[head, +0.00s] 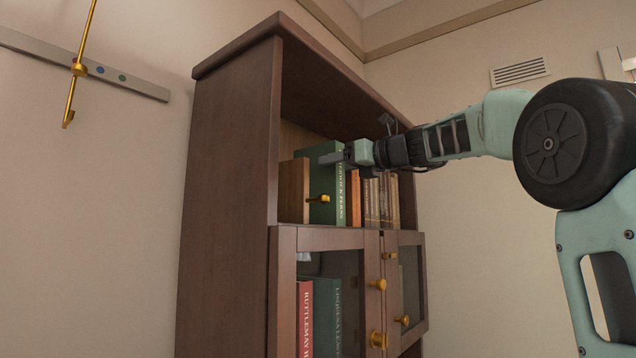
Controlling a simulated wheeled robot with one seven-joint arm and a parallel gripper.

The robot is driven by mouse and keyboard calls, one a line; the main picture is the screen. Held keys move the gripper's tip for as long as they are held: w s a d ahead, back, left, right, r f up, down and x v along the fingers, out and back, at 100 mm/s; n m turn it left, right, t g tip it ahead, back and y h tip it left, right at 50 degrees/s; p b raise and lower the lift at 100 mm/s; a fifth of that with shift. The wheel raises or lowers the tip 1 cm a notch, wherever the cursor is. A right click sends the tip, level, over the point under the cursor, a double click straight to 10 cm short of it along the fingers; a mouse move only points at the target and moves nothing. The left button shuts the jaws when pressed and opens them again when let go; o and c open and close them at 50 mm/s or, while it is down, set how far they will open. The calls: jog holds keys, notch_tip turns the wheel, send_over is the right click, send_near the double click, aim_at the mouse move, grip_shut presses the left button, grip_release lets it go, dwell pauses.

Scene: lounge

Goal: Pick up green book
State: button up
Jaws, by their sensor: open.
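A green book (322,180) stands upright on the open upper shelf of the dark wood bookcase, at the left end of a row of books. Its cover side faces left and its lettered spine faces out. My gripper (328,158) is at the upper part of this book, in front of it in the view, with its fingers pointing left. It is open and holds nothing that I can see. I cannot tell whether the fingers touch the book. A second, darker green book (327,318) stands in the lower cabinet.
The bookcase (225,190) side wall bounds the shelf. Cabinet doors below carry gold knobs. A red book (304,318) is inside.

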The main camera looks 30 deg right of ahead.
jog(key=p+x, duration=0.3)
jog(key=x, duration=0.2)
jog(key=shift+w+r, duration=0.1)
grip_shut()
